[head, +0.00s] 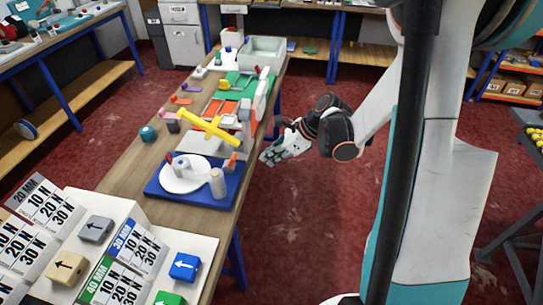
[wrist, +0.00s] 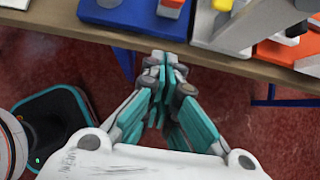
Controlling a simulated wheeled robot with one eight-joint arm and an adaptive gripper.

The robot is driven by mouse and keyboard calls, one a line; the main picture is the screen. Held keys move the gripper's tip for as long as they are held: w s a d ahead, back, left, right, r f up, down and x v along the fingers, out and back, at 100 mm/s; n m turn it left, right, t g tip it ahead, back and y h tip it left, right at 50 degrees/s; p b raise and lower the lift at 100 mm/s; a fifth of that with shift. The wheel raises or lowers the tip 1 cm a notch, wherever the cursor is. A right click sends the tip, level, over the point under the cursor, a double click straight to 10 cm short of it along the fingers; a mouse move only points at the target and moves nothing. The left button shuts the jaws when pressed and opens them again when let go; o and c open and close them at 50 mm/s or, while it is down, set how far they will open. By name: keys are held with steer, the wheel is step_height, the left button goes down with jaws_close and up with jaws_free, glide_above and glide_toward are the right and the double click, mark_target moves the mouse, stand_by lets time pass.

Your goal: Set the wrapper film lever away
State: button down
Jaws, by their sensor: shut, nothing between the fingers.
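The likely wrapper is a blue base (head: 165,195) with a white round plate (head: 180,178) and a pale upright roll (head: 217,184), on the long wooden bench. A small red-orange piece (head: 230,160) by the roll may be the film lever; I cannot tell its exact position. The blue base also shows at the top of the wrist view (wrist: 100,14), with a red-tipped pale piece (wrist: 171,8). My gripper (head: 268,158) is off the bench's right edge, beside the base, apart from it. In the wrist view my gripper (wrist: 165,62) is closed and empty.
A long yellow bar (head: 207,127) on a grey-white stand sits just behind the base. The bench (head: 125,180) also carries small coloured tools and a grey tray (head: 262,52) at the far end. Labelled boards with arrow blocks (head: 97,229) stand in front.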

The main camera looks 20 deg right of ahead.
mark_target(232, 162)
steer(key=w+a+f+b, duration=0.2)
steer(key=w+a+f, duration=0.1)
steer(key=a, duration=0.3)
steer(key=shift+w+b, duration=0.35)
steer(key=shift+w, duration=0.35)
steer(key=shift+w+a+r+h+p, duration=0.1)
steer(key=shift+a+r+h+p, duration=0.1)
steer(key=shift+h+p, duration=0.15)
